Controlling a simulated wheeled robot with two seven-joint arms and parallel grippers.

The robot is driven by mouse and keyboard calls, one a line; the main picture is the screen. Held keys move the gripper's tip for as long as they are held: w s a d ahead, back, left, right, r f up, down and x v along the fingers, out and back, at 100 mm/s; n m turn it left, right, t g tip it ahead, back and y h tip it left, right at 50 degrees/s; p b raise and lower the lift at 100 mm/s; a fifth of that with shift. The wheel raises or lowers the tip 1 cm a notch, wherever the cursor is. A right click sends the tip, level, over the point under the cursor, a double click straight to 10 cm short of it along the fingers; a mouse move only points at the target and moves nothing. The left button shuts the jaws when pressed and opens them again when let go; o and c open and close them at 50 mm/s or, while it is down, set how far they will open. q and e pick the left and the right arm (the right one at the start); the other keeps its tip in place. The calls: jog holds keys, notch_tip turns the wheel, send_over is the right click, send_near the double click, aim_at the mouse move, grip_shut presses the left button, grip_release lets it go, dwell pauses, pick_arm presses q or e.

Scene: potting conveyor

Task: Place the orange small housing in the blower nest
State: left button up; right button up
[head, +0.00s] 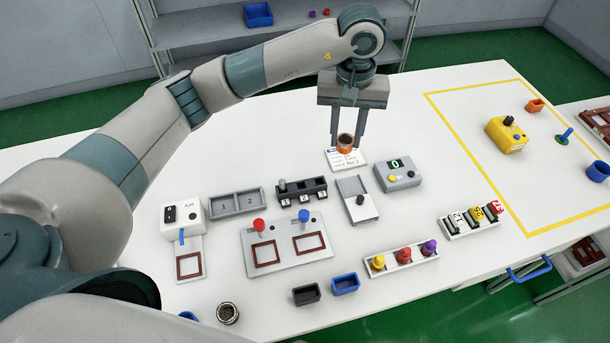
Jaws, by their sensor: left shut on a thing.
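My left gripper (348,138) points down at the back middle of the white table. It is shut on a small orange cup-like piece (345,150) with a dark brown top, just above or at a white printed card (349,164). Another orange piece, a small open box (535,105), lies inside the yellow outline at the right, well away from the gripper. I cannot tell for certain which fixture is the blower nest; a grey-white fixture with a black knob (358,201) stands in front of the card. My right gripper is not in view.
A grey box with a green display (398,174) stands right of the card. A black block (301,191), a grey tray (237,204) and a two-knob panel (285,243) are nearer. A yellow box (507,134) stands inside the outline. The back left of the table is clear.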

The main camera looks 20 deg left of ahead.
pick_arm(q)
jog(key=shift+s+a+f+p, duration=0.2)
jog(key=shift+a+f+p, duration=0.1)
jog(key=shift+a+p, duration=0.15)
jog(key=s+a+f+p, duration=0.1)
jog(key=a+f, duration=0.1)
jog(key=a, duration=0.1)
jog(key=s+a+f+p, duration=0.2)
jog(key=a, duration=0.1)
jog(key=s+a+f+p, duration=0.1)
jog(key=a+f+p, duration=0.1)
jog(key=a, duration=0.1)
jog(key=shift+s+a+f, duration=0.15)
jog(key=shift+s+a, duration=0.1)
jog(key=shift+a, duration=0.05)
jog(key=shift+f, duration=0.1)
notch_tip(320, 180, down, 3)
jog(key=shift+r+p, duration=0.15)
jog(key=shift+p, duration=0.9)
jog(key=shift+f, duration=0.65)
jog(key=shift+f, duration=0.15)
